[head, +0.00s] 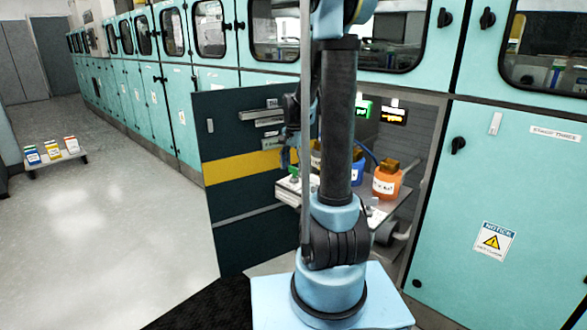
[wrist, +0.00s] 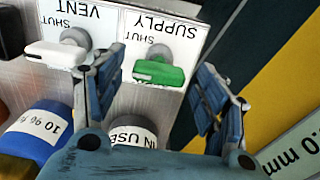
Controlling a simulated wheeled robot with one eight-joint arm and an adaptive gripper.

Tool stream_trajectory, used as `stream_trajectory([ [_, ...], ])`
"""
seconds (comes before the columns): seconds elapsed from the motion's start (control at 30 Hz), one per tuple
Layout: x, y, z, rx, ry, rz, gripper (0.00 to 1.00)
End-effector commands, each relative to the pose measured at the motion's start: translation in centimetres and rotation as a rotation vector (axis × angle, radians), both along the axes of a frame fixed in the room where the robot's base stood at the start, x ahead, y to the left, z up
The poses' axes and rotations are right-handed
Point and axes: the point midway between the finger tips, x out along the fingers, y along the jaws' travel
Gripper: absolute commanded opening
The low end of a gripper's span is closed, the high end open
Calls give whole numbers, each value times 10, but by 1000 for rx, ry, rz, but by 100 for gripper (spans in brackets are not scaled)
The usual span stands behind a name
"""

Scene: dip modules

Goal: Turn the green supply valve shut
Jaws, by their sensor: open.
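The green supply valve handle (wrist: 160,73) shows in the wrist view below a white plate with upside-down "SUPPLY" and "SHUT" lettering (wrist: 160,28). My gripper (wrist: 157,78) is open, with one finger on each side of the green handle as seen from the wrist. Contact is not visible, and I cannot tell the depth gap. In the head view, my own arm hides most of the gripper and the valve.
A white vent handle (wrist: 55,52) is close left of my left finger. A blue jar (wrist: 38,135) and a jar marked "IN USE" (wrist: 135,130) are below. In the head view, an orange jar (head: 387,183) stands in the cabinet beside the open dark door (head: 235,190).

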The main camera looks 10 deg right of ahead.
Motion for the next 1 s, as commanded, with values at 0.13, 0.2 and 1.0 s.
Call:
stream_trajectory([
  [0.13, 0, 0, 9, 0, 0, 0, 67],
  [0.2, 0, 0, 17, 0, 0, 0, 67],
  [1.0, 1, 0, 117, 0, 1, 0, 67],
])
